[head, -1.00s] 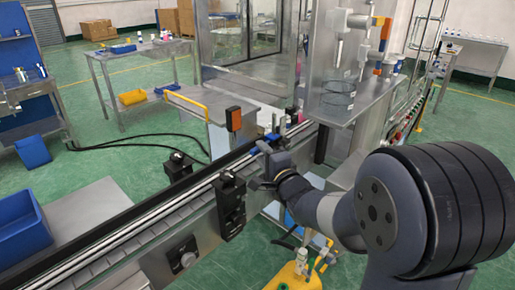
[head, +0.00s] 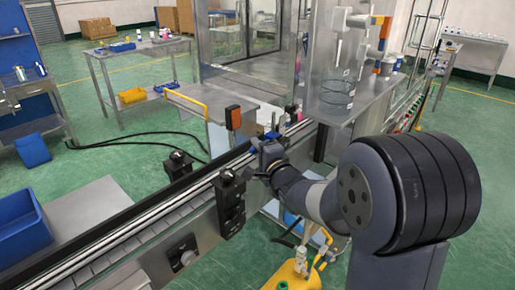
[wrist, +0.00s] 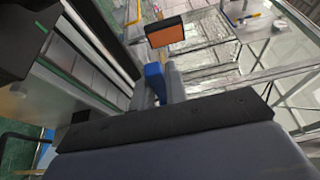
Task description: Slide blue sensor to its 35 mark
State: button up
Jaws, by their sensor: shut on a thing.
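The blue sensor (wrist: 154,82) shows in the wrist view as a small upright blue block between the grey fingers of my gripper (wrist: 160,86). My gripper is shut on it. In the head view, my gripper (head: 262,150) is at the conveyor's rail, with a bit of the blue sensor (head: 272,136) showing just beyond it. My fingers and wrist hide most of the sensor there. I cannot make out any scale or the 35 mark in either view.
The conveyor (head: 130,236) runs diagonally past my gripper, with black control boxes (head: 230,198) on its near side. An orange-faced panel (head: 233,118) stands beyond the rail and also shows in the wrist view (wrist: 165,32). A glass-walled machine stands behind.

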grip_shut()
notch_tip(320, 180, down, 2)
jog(key=shift+f+b, duration=0.25)
jog(key=shift+b, duration=0.7)
jog(key=o, duration=0.7)
grip_release()
jog(key=v, duration=1)
jog(key=shift+s+d+b, duration=0.15)
jog(key=shift+s+b, duration=0.15)
jog(key=shift+s, duration=0.1)
jog(key=shift+w, duration=0.1)
